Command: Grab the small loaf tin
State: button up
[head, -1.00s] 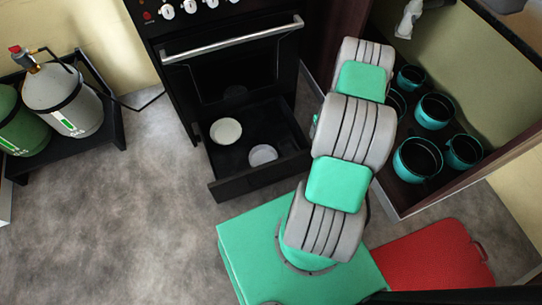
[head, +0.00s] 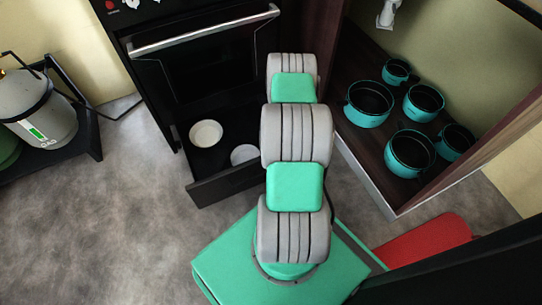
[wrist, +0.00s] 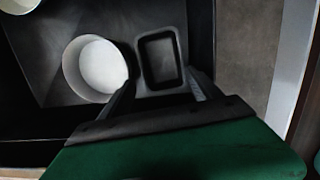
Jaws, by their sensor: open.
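The small loaf tin (wrist: 160,60), dark and rectangular with a lighter rim, lies in the open drawer in the wrist view. My gripper (wrist: 160,80) is open, with one finger to each side of the tin's near end. The fingers look apart from the tin; how far above it they are is unclear. In the head view the tin and my gripper are hidden behind my arm.
The drawer (head: 225,188) is pulled out below the oven. A white round dish (wrist: 95,68) sits left of the tin, close to the left finger. Another white dish (head: 206,133) lies farther left. An open cabinet with several teal pots (head: 369,104) stands right.

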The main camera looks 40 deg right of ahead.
jog(key=f, duration=0.1)
jog(key=f+b, duration=0.1)
jog(key=f, duration=0.1)
jog(key=shift+w+d, duration=0.1)
jog(key=shift+w, duration=0.1)
jog(key=f+b, duration=0.2)
jog(key=f, duration=0.1)
jog(key=f+b, duration=0.1)
jog(key=f, duration=0.1)
jog(key=shift+w+d+f, duration=0.1)
jog(key=shift+w+d, duration=0.1)
jog(key=shift+w, duration=0.1)
jog(key=shift+c, duration=0.2)
jog(key=c, duration=1)
jog(key=shift+r, duration=0.2)
jog(key=shift+c, duration=0.2)
